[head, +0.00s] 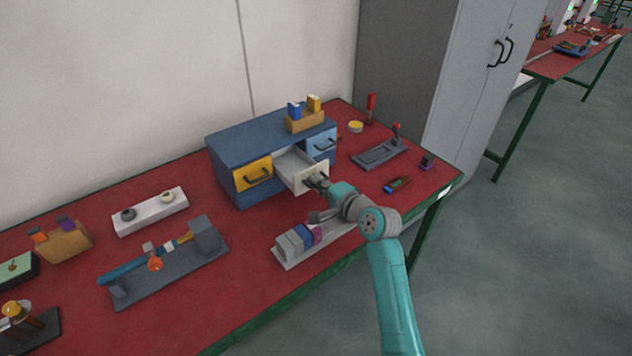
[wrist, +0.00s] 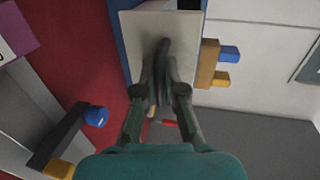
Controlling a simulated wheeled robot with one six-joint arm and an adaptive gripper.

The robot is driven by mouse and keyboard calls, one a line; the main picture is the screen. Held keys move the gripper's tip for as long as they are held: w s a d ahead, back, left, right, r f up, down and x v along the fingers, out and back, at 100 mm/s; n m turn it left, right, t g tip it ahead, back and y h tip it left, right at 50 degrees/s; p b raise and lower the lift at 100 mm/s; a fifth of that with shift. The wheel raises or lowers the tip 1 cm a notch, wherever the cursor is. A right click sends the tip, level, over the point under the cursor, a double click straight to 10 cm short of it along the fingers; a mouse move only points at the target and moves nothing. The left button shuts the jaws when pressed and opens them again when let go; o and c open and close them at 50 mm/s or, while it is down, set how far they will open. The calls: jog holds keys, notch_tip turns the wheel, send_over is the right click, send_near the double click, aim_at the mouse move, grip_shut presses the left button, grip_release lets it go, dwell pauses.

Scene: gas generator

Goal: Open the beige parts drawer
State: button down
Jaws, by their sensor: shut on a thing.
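The blue parts cabinet (head: 228,148) stands on the red workbench and has three drawers in a row. The beige drawer (head: 293,163) in the middle is pulled out, and its inside shows in the head view. Its beige front also shows in the wrist view (wrist: 140,38). My gripper (head: 318,182) is at this front, shut on its dark handle (wrist: 163,60). In the wrist view the two fingers close around the handle. The yellow drawer (head: 252,174) on the left and the light blue drawer (head: 322,145) on the right are closed.
A wooden block with blue and yellow pieces (head: 305,122) sits on the cabinet. A tray with grey, blue and purple blocks (head: 297,243) lies in front, close to my arm. A grey fixture (head: 379,153) and a small dark-and-blue tool (head: 397,185) lie to the right.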

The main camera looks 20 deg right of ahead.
jog(key=c, duration=1.5)
grip_release()
jog(key=v, duration=1.2)
